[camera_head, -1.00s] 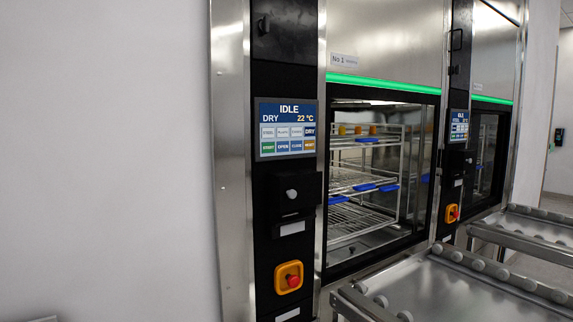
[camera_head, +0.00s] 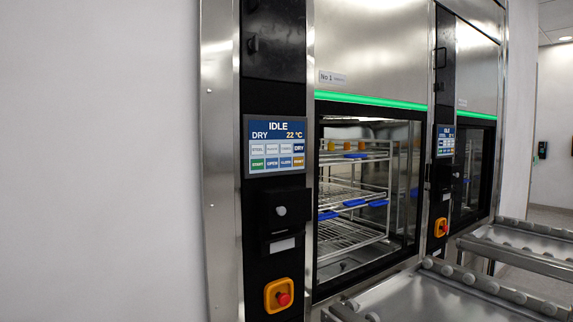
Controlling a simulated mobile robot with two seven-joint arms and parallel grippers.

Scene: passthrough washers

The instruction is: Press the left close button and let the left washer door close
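The left washer (camera_head: 370,50), labelled No 1, stands in the middle with a green light strip above its opening. Its glass-fronted opening (camera_head: 345,215) shows a wire rack (camera_head: 352,190) with blue clips and orange pieces inside. I cannot tell whether a glass door covers it. The left control panel (camera_head: 275,145) reads IDLE, DRY, 22 °C. Neither of my grippers is in view.
A red emergency stop (camera_head: 283,298) on an orange plate sits below the panel. A second washer (camera_head: 478,160) with its own panel (camera_head: 446,141) is at right. Roller conveyors (camera_head: 440,295) stand in front of both. A bare wall fills the left.

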